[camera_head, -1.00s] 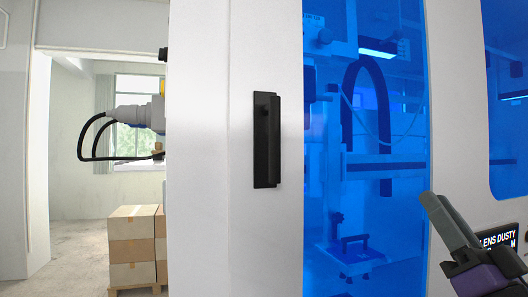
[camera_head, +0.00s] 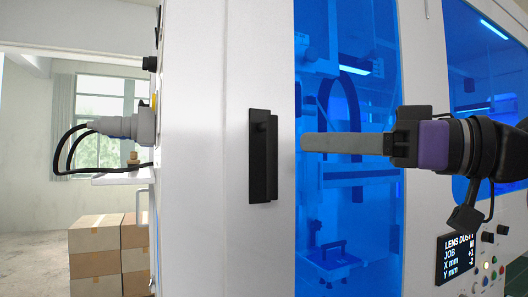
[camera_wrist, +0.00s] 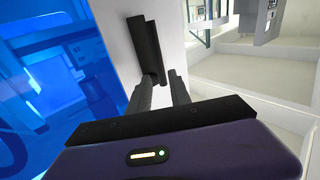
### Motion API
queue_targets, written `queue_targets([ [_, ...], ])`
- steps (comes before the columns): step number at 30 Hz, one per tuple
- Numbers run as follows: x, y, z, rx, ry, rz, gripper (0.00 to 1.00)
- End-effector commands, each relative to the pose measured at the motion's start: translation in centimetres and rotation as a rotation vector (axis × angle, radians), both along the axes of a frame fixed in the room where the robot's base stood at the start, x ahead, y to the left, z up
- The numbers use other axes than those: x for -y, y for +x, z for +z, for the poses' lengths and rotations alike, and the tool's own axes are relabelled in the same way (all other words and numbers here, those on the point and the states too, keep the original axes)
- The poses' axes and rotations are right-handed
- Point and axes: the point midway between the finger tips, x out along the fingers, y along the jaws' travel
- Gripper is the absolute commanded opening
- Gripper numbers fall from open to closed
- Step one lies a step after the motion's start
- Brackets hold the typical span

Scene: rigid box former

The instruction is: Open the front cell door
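The front cell door is a white panel (camera_head: 215,200) with a blue tinted window (camera_head: 350,100). Its upright black bar handle (camera_head: 263,155) is on the white part, left of the window. My gripper (camera_head: 304,142) comes in from the right, held level, with its fingertips just right of the handle and a small gap between them in the head view. In the wrist view, the two grey fingers (camera_wrist: 162,80) are apart, with the near end of the handle (camera_wrist: 147,45) just ahead of them. I see nothing between the fingers. The door looks closed.
Stacked cardboard boxes (camera_head: 95,250) stand at the left. A grey machine part with black cables (camera_head: 125,126) projects beyond the cell's left edge. A control panel with a display (camera_head: 460,257) and buttons sits at lower right, under my arm.

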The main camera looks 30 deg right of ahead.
Motion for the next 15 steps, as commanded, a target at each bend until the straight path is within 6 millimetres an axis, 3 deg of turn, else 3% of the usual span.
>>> queue_targets([
  [7,-0.7,0.9,-1.2,-0.057,-0.014,0.003,0.24],
  [15,-3.3,4.0,-1.1,-0.055,-0.012,0.003,0.24],
])
